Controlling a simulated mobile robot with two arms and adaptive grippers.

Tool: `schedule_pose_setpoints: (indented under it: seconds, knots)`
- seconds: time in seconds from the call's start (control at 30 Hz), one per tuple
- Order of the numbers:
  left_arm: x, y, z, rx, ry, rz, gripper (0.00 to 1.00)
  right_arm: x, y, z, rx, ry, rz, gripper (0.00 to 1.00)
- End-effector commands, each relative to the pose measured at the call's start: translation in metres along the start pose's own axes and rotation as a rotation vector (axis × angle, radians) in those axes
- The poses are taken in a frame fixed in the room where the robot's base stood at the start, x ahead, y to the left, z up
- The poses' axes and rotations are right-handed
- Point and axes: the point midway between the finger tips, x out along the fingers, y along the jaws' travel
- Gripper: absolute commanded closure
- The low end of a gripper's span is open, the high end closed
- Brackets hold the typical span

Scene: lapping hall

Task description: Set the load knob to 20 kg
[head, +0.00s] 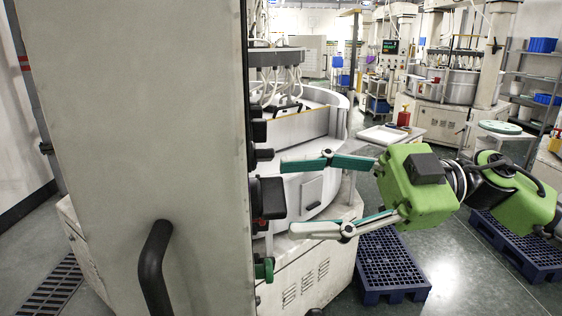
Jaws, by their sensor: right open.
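No contact is clear. My left gripper is not in view.
A black handle (154,265) sticks out from the cabinet's near side. A small green part (264,269) is low on the control face. A round lapping machine (310,135) stands behind the gripper. Blue pallets (388,262) lie on the floor below my right arm.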

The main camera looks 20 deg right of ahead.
Motion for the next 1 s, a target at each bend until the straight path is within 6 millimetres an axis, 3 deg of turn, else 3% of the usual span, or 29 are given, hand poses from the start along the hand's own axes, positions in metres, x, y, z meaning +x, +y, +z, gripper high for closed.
schedule_pose_setpoints:
  seconds: [0.03, 0.2, 0.6, 0.63, 0.77, 1.0]
  knots:
    - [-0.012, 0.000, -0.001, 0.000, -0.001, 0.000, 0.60, 0.007, 0.002, -0.008, -0.004, 0.006, -0.004, 0.47]
    - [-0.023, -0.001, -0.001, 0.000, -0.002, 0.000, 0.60, 0.024, 0.001, -0.004, -0.001, 0.003, -0.001, 0.47]
    - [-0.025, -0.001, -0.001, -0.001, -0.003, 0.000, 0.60, 0.032, -0.001, 0.000, 0.000, 0.001, -0.001, 0.47]
    - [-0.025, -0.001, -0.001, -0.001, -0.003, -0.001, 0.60, 0.032, -0.001, 0.000, 0.000, 0.001, -0.001, 0.50]
    - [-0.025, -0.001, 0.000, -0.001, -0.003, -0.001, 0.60, 0.032, 0.000, 0.000, -0.001, 0.000, -0.001, 0.84]
    - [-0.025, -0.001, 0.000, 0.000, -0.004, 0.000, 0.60, 0.032, -0.001, 0.000, -0.005, 0.000, -0.001, 0.86]
